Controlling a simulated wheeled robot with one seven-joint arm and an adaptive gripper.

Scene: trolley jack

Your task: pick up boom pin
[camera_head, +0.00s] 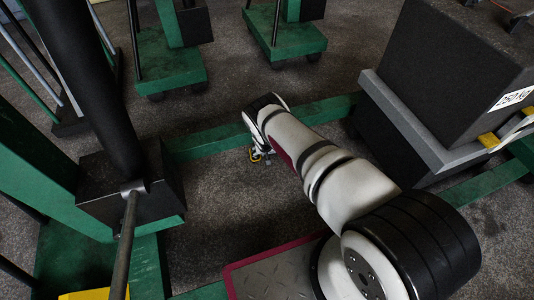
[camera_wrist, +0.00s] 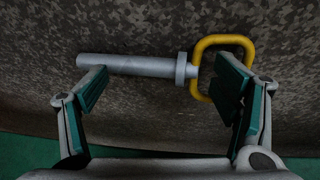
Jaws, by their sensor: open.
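The boom pin (camera_wrist: 135,65) is a grey rod with a collar and a yellow loop handle. It lies crosswise against the mottled grey floor in the wrist view, handle to the right. My gripper (camera_wrist: 163,84) is open and empty-jawed. Its left finger shows in front of the rod's left end, and its right finger overlaps part of the yellow handle. I cannot tell whether either finger touches the pin. In the head view my arm hides most of this area, and a small yellow bit (camera_head: 256,157) shows beside my gripper, probably the handle.
A green beam (camera_head: 215,143) crosses the floor close by my gripper. A black 250 kg block (camera_head: 450,70) stands at the right. A green post frame with a black cylinder (camera_head: 95,90) stands at the left. Bare floor (camera_head: 235,205) lies between them.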

